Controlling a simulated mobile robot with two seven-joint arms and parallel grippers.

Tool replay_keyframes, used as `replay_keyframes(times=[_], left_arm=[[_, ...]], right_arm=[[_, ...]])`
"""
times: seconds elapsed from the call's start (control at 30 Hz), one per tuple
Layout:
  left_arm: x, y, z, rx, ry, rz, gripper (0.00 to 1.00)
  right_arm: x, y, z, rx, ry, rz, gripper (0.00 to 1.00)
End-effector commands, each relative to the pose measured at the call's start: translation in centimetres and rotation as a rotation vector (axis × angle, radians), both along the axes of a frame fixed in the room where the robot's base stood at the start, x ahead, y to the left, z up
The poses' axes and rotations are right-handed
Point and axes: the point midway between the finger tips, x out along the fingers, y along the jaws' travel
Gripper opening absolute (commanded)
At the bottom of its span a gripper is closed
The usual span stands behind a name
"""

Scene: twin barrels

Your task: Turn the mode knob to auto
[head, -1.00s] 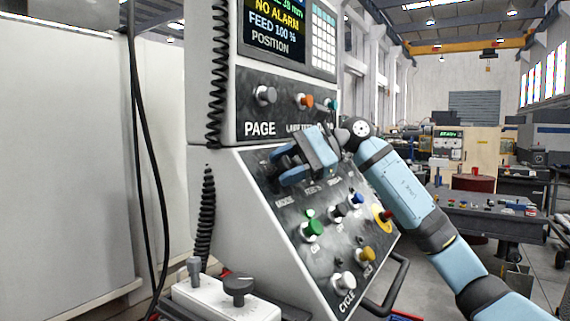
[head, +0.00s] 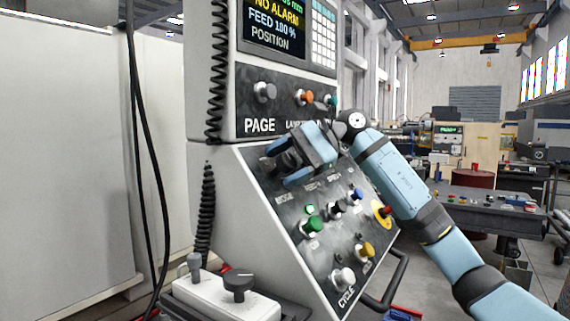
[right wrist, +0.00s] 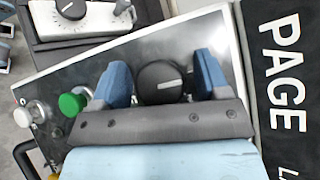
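The mode knob looks to be the round black knob (right wrist: 162,86) with a white pointer line, seen in the right wrist view. Its pointer lies nearly level in that picture. My right gripper (right wrist: 164,78) is open, with one blue finger on each side of the knob. A narrow gap shows on both sides, so the fingers look apart from it. The mode setting labels cannot be read. My left gripper is not in view.
Below on the panel are a green knob (head: 312,224), a black knob (head: 337,209), a red-on-yellow button (head: 383,213) and a white CYCLE knob (head: 344,276). The PAGE knob (head: 265,92) is above. A white box with a dark knob (head: 238,284) stands in front.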

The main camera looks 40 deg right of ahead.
Motion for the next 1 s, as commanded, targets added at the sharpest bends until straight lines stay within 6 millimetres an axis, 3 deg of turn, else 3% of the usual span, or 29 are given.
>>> replay_keyframes(times=[0.37, 0.8, 1.0], left_arm=[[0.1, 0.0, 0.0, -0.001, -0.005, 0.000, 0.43], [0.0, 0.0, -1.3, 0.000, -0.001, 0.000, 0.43], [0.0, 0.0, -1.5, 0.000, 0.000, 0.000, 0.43]], right_arm=[[-0.3, -1.2, 0.6, 0.002, -0.002, -0.005, 0.69], [-3.3, -9.0, 4.8, 0.002, -0.003, -0.004, 0.69], [-4.1, -11.2, 5.9, 0.001, -0.002, -0.002, 0.69]])
